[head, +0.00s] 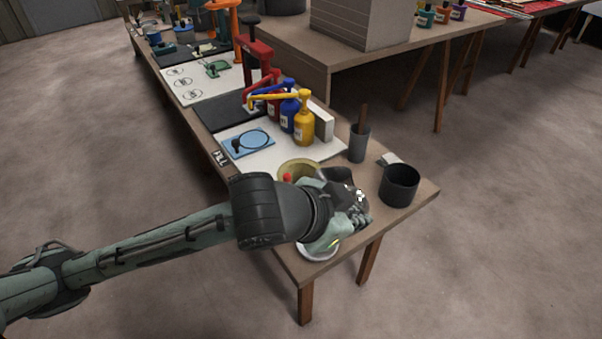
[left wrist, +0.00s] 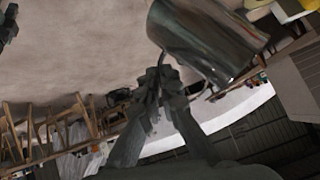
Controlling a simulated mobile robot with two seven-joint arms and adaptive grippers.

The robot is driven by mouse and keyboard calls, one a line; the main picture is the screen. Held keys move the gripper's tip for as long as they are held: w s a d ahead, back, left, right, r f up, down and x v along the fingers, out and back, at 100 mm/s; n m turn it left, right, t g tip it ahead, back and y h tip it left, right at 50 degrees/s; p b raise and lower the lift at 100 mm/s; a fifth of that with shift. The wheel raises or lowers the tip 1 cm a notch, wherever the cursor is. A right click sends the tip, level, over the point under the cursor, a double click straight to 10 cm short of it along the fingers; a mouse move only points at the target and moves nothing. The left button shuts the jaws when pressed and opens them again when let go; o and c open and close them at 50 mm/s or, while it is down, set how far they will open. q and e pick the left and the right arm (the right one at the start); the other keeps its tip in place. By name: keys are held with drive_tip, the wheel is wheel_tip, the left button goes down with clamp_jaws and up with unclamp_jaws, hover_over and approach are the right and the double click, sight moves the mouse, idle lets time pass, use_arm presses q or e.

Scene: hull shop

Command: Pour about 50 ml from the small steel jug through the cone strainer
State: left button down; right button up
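My left gripper (head: 345,212) is over the near end of the bench in the head view. In the left wrist view its fingers (left wrist: 166,95) close at the handle side of a shiny steel jug (left wrist: 205,38). The jug looks tilted in that view; its contents are not visible. In the head view my gripper and wrist largely hide the jug. An olive-yellow round vessel (head: 297,168) stands just behind my wrist, partly covered. A pale round dish or rim (head: 318,254) shows below my gripper. I cannot make out the cone strainer clearly. My right gripper is not in view.
A black cup (head: 399,187) stands right of my gripper near the bench edge. A grey cup with a brown stick (head: 358,145) is behind. Yellow (head: 304,127) and blue pump bottles stand farther back by a blue plate (head: 247,143). Open floor lies right of the bench.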

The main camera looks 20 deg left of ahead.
use_arm(q)
drive_tip(key=shift+s+d+f+m+t+y, duration=0.35)
drive_tip(key=shift+d+f+t+y, duration=0.1)
drive_tip(key=shift+f, duration=0.25)
drive_tip(key=shift+s+d+f+m+t+y, duration=0.25)
drive_tip(key=shift+f+m+t+y, duration=0.2)
drive_tip(key=shift+f, duration=0.25)
drive_tip(key=shift+s+d+f+m+t+y, duration=0.3)
drive_tip(key=shift+d+f+t+y, duration=0.15)
drive_tip(key=shift+f, duration=0.25)
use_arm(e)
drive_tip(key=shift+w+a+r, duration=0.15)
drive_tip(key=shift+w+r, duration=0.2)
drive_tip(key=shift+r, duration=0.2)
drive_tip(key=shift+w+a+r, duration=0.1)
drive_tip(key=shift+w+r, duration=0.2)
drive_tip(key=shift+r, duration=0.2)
